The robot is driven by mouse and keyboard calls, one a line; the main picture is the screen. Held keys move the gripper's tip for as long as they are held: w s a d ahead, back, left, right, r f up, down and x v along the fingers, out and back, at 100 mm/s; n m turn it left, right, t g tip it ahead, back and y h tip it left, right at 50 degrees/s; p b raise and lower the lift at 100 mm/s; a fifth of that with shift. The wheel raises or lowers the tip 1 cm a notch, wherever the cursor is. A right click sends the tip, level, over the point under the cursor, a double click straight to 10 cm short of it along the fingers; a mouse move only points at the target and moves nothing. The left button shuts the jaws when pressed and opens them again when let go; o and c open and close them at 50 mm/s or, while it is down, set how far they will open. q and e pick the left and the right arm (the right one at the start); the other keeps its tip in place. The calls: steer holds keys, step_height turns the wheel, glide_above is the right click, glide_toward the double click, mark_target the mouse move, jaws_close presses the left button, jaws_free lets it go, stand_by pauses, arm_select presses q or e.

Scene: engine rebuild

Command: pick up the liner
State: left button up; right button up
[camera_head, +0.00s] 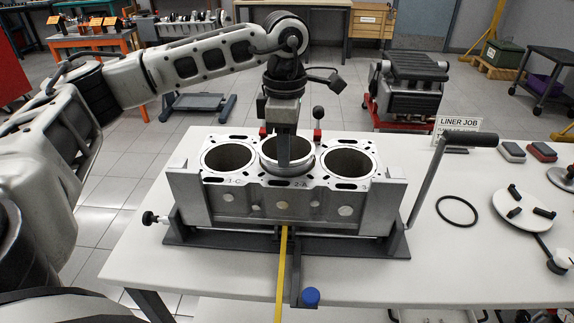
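The engine block (270,203) is a grey block with three round bores, clamped in a dark fixture on the white table. The liner (291,180) is a metal ring standing slightly proud of the middle bore, beside the mark "2-A". My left gripper (285,160) points straight down over the middle bore, its fingertips at or just inside the liner's mouth. The fingers overlap from this angle, so I cannot tell their opening or whether they touch the liner. The left and right bores (349,163) look open at the top. My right gripper is not in view.
A crank handle (446,160) rises at the block's right. A black O-ring (457,210), a round plate tool (523,208) and a "LINER JOB" sign (457,125) are on the table's right. A yellow strip (282,270) and blue knob (311,296) are in front.

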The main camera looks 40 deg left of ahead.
arm_select(q)
steer(key=shift+s+d+f, duration=0.1)
steer(key=shift+s+f, duration=0.1)
steer(key=shift+f, duration=1.75)
jaws_close()
